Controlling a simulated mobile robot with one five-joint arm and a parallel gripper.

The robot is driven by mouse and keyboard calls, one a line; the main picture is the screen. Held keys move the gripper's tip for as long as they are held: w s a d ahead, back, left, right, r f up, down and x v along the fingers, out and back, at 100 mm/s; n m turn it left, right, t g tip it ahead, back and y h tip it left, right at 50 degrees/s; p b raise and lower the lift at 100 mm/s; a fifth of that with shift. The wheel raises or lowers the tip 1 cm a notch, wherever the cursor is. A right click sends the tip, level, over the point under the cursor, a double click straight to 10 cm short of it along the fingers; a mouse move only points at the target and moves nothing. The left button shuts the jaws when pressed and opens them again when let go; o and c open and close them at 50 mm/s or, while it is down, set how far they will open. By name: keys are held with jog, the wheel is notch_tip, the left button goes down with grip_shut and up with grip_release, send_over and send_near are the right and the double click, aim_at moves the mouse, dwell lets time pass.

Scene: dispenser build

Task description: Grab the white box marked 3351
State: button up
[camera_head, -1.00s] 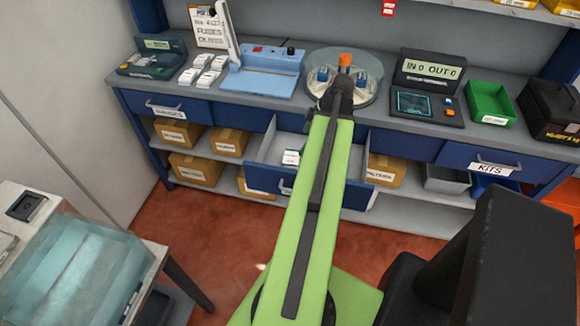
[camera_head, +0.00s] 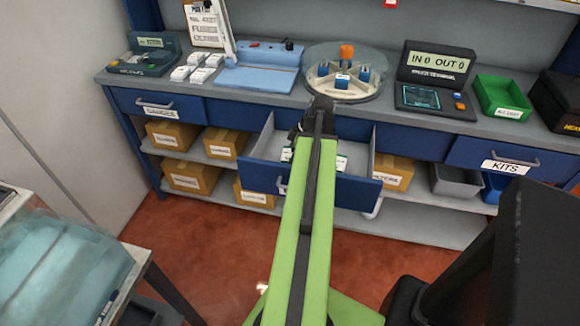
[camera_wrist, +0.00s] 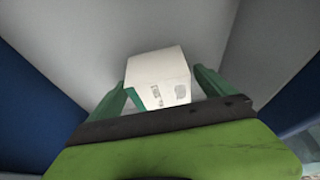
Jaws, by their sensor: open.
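A white box (camera_wrist: 160,75) lies in the open drawer, seen in the wrist view. Small dark marks show on its near face, but I cannot read a number. My gripper (camera_wrist: 163,88) is open, with one green finger on each side of the box's near part. I cannot tell whether the fingers touch it. In the head view my gripper (camera_head: 304,134) is down at the open drawer (camera_head: 262,182) and partly hidden by my arm. White pieces show in the drawer left (camera_head: 287,155) and right (camera_head: 342,162) of my arm.
The drawer's grey side walls stand close around my gripper. Above it, the counter holds a round carousel (camera_head: 345,85), a blue tray device (camera_head: 258,70), several small white boxes (camera_head: 195,74), a terminal (camera_head: 437,92) and a green bin (camera_head: 503,98). Cardboard boxes (camera_head: 190,178) sit on shelves below.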

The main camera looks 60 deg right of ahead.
aim_at(288, 153)
jog(key=shift+r, duration=0.1)
jog(key=shift+c, duration=0.2)
jog(key=c, duration=1.6)
jog(key=shift+c, duration=0.2)
jog(key=shift+r, duration=0.1)
jog(key=r+p, duration=0.1)
jog(key=p, duration=0.1)
jog(key=r+p, duration=0.1)
jog(key=r, duration=0.1)
jog(key=r+p, duration=0.2)
jog(key=shift+s+d+p, duration=0.15)
jog(key=shift+s+p, duration=0.2)
jog(key=s+d+r+p, duration=0.3)
jog(key=s+r+p, duration=0.2)
jog(key=s, duration=0.5)
jog(key=shift+s+r+p, duration=0.25)
jog(key=shift+r+p, duration=0.05)
jog(key=shift+r, duration=0.1)
